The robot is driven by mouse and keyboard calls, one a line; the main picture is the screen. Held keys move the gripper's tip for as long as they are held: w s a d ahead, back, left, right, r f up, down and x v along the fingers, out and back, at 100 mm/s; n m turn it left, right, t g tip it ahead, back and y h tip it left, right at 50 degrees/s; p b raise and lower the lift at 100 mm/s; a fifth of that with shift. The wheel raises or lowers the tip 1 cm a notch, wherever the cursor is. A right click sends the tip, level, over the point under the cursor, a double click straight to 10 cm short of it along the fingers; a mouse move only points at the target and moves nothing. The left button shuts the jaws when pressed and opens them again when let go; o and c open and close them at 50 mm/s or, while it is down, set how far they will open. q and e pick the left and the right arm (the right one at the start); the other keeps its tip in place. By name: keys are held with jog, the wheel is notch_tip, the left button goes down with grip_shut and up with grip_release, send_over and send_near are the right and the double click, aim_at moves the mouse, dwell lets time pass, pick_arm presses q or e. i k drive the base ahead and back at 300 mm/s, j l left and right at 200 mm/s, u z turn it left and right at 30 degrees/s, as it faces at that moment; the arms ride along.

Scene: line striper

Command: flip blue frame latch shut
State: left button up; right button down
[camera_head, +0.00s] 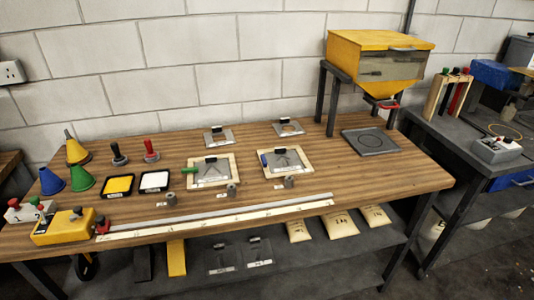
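The blue frame latch (264,160) is a small blue piece at the left edge of the right-hand pale wooden frame (307,169). It lies roughly along that edge; at this size I cannot tell whether it is open or shut. The frame lies flat on the wooden bench and holds a grey stencil plate (284,162) with a dark handle. A second wooden frame (233,168) lies to its left, with a green latch (190,170) sticking out to the left. Neither of my grippers is in view.
Two small grey cylinders (289,182) (232,190) stand in front of the frames. A long pale ruler (215,216) lies along the front edge. A yellow hopper (375,60) stands at the back right above a dark square plate (370,141). Cones, stamps and paint trays (118,185) fill the left.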

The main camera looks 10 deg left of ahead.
aim_at(263, 158)
jog(key=i+j+u, duration=0.1)
jog(key=i+j, duration=0.45)
jog(key=i, duration=0.25)
jog(key=u, duration=0.05)
